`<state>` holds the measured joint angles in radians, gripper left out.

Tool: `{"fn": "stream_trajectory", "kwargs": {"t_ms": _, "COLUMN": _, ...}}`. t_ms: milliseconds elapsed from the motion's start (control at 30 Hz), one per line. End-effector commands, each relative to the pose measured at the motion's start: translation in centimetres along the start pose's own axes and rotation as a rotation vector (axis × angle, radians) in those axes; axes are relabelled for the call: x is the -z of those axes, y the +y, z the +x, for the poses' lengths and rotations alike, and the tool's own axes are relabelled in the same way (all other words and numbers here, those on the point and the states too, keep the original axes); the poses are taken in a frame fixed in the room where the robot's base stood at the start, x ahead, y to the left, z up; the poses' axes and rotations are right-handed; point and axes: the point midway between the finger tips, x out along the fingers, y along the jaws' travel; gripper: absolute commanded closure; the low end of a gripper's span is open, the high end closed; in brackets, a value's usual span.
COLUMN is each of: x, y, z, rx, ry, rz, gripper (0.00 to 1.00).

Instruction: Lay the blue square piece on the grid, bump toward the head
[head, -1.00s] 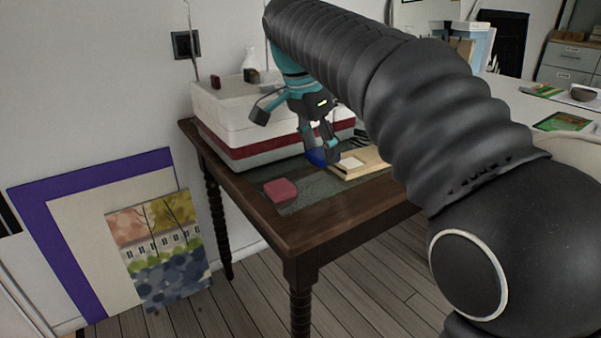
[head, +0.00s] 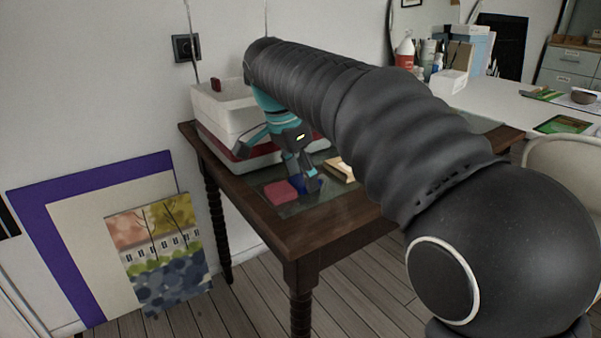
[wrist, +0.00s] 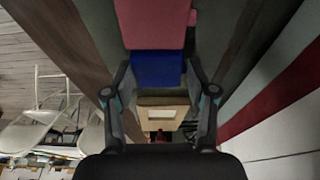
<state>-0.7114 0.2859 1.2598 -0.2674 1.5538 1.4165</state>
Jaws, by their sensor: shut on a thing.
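The blue square piece (wrist: 157,70) is between my fingers in the wrist view, and a small part of it shows in the head view (head: 299,184). My gripper (wrist: 157,92) is shut on it, pointing down low over the dark green mat (head: 322,200) on the table. A pinkish-red piece (head: 280,193) lies on the mat right beside the blue one, and it also shows in the wrist view (wrist: 158,25). I cannot tell whether the two touch, or whether the blue piece rests on the mat. No grid lines or bump can be made out.
A light wooden tray (head: 340,170) lies behind my gripper, partly hidden by my arm, and it shows in the wrist view (wrist: 160,112). A white box with a red band (head: 225,112) stands at the table's back left. The table's front edge (head: 290,240) is clear.

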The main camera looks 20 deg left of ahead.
Motion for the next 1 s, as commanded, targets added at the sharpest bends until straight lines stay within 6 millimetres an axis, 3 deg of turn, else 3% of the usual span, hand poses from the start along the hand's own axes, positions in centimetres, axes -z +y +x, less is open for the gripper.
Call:
{"fn": "stream_trajectory", "kwargs": {"t_ms": 67, "x": -0.1, "y": 0.0, "z": 0.3, "rx": 0.0, "ry": 0.0, "rz": 0.0, "gripper": 0.81}}
{"fn": "stream_trajectory", "kwargs": {"t_ms": 100, "x": -0.1, "y": 0.0, "z": 0.2, "rx": 0.0, "ry": 0.0, "rz": 0.0, "gripper": 0.36}}
{"fn": "stream_trajectory", "kwargs": {"t_ms": 167, "x": -0.1, "y": 0.0, "z": 0.2, "rx": 0.0, "ry": 0.0, "rz": 0.0, "gripper": 0.21}}
{"fn": "stream_trajectory", "kwargs": {"t_ms": 200, "x": -0.1, "y": 0.0, "z": 0.2, "rx": 0.0, "ry": 0.0, "rz": 0.0, "gripper": 0.18}}
{"fn": "stream_trajectory", "kwargs": {"t_ms": 633, "x": -0.2, "y": 0.0, "z": 0.6, "rx": 0.001, "ry": 0.0, "rz": 0.0, "gripper": 0.18}}
{"fn": "stream_trajectory", "kwargs": {"t_ms": 1000, "x": -0.4, "y": 0.3, "z": -7.1, "rx": 0.003, "ry": 0.001, "rz": 0.0, "gripper": 0.18}}
